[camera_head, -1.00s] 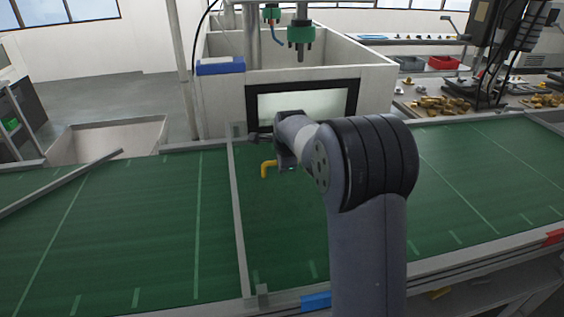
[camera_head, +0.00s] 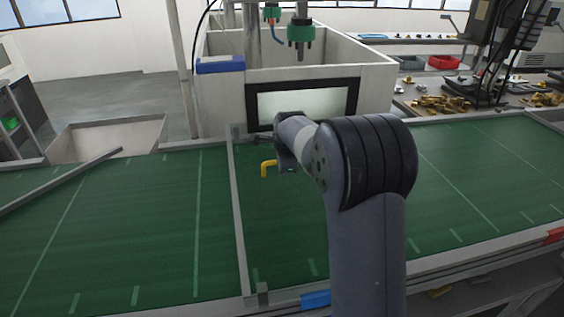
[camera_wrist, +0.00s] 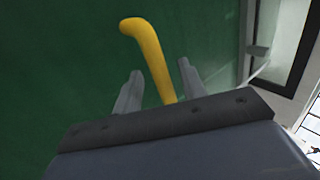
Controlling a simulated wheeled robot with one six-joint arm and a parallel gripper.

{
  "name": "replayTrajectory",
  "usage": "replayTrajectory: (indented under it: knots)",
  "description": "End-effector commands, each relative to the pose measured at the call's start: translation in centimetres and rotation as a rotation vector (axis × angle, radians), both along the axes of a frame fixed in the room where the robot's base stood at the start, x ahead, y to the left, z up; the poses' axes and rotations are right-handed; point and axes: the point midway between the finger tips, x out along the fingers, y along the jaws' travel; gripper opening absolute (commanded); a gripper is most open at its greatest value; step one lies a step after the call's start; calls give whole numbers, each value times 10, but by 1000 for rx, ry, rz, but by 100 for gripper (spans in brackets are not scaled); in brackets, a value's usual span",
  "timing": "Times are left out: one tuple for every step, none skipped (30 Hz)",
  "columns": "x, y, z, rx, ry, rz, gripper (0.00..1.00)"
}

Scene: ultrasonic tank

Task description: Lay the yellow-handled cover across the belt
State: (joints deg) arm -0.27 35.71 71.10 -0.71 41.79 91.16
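A bent yellow handle (camera_head: 267,167) stands over the green belt, just right of a grey bar (camera_head: 240,220) that spans the belt. I cannot make out the cover itself or tell whether the bar belongs to it. My gripper (camera_head: 285,162) is beside the handle, its fingers mostly hidden in the head view. In the wrist view my gripper (camera_wrist: 160,78) is open, with the yellow handle (camera_wrist: 147,45) showing between its two fingers and gaps on both sides. The handle's lower end is hidden behind the gripper body.
The green belt (camera_head: 130,230) runs left to right, with a diagonal grey rail (camera_head: 60,185) at left. A white tank (camera_head: 370,85) with a dark-framed window stands behind it. A table with brass parts (camera_head: 440,104) is at back right. The belt's left part is clear.

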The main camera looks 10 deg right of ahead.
Motion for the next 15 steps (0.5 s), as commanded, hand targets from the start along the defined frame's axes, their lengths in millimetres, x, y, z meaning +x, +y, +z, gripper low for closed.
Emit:
replayTrajectory:
  knots:
    - [0, 0, 1, 0, -1, 0, 40]
    - [-1, 0, 2, 0, -2, 0, 40]
    - [-2, 0, 5, 0, -4, 0, 40]
    - [-3, 0, 8, 0, -5, 0, 40]
    - [-5, 0, 10, 0, -6, 0, 40]
    - [-7, 0, 15, 0, -7, 0, 40]
    - [-10, 0, 19, 0, -8, 0, 40]
    - [-13, 0, 24, 0, -8, 0, 40]
    - [-16, 0, 30, 0, -10, 0, 40]
    - [-20, 0, 36, 0, -10, 0, 40]
    - [-23, 0, 41, 0, -11, 0, 40]
    - [-27, 0, 47, 0, -10, 0, 40]
    - [-30, 0, 52, 0, -11, 0, 40]
    - [-33, 0, 58, 0, -11, 0, 40]
    - [-37, 1, 64, 0, -11, 0, 40]
